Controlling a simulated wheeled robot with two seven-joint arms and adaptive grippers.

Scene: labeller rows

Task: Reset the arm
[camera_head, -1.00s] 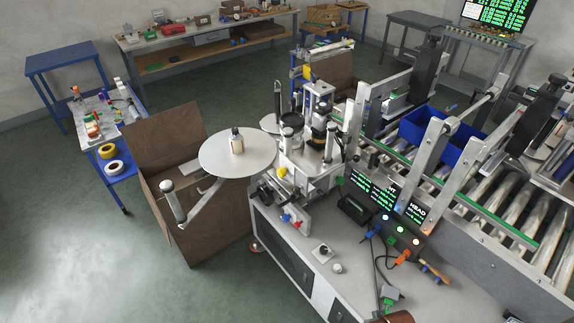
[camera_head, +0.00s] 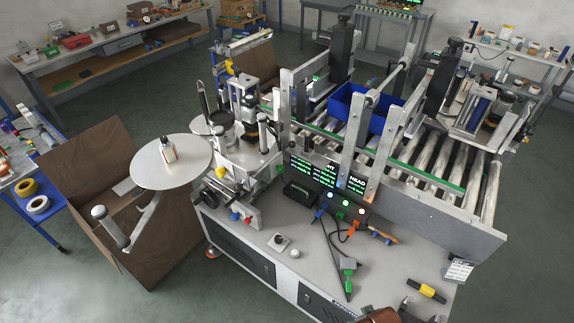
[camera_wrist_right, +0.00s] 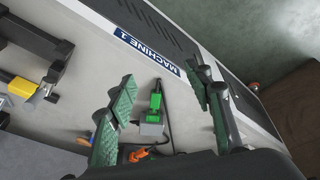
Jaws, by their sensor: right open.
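My right gripper (camera_wrist_right: 162,80) is open in the right wrist view, with its two green-padded fingers spread apart. Nothing is between its pads that I can see as held. A small grey and green device (camera_wrist_right: 152,118) shows in the gap between the fingers, on the grey machine top; it also shows in the head view (camera_head: 347,265). Whether the fingers touch anything is hard to tell. Neither gripper can be made out in the head view, and my left gripper is not in view.
A yellow and black item (camera_head: 427,291) lies near the front right. Cables (camera_head: 330,240) cross the top.

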